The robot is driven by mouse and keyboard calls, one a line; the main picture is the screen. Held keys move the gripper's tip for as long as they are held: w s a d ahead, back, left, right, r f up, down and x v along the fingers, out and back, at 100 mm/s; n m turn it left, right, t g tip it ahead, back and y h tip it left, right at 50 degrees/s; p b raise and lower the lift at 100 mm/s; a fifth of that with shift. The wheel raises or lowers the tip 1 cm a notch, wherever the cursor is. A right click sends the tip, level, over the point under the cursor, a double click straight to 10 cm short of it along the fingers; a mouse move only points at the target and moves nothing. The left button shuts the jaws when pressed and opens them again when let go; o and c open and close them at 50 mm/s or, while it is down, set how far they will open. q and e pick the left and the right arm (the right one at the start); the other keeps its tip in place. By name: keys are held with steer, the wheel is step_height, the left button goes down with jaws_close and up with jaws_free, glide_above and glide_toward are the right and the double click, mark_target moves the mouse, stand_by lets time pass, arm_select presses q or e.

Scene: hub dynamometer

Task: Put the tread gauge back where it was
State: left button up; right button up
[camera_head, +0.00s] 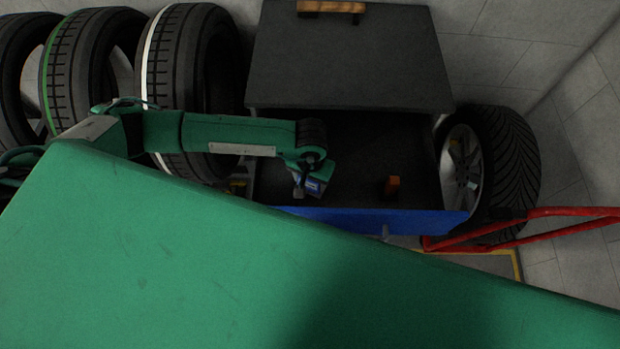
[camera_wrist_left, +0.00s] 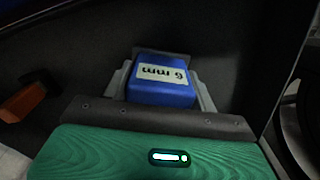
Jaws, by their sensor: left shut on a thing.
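The tread gauge, a blue block with a pale label reading "6 mm" (camera_wrist_left: 162,85), sits between the grey fingers of my left gripper (camera_wrist_left: 163,72). In the head view the left gripper (camera_head: 307,182) is over the left part of an open drawer, near its blue front (camera_head: 375,221), and the gauge (camera_head: 315,186) shows as a small blue patch. The gripper is shut on it. I cannot tell whether the gauge touches the drawer floor (camera_head: 350,150). My right gripper is not in view.
The dark cabinet top (camera_head: 345,55) is behind. Tyres stand left, a wheel (camera_head: 505,165) right. A red frame (camera_head: 540,225) is at right.

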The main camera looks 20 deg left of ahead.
arm_select(q)
steer(key=shift+f, duration=0.75)
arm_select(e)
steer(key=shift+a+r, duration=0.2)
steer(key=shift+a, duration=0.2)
arm_select(q)
steer(key=shift+f, duration=0.2)
steer(key=o, duration=1)
steer(key=shift+o, duration=0.2)
steer(key=shift+r, duration=0.1)
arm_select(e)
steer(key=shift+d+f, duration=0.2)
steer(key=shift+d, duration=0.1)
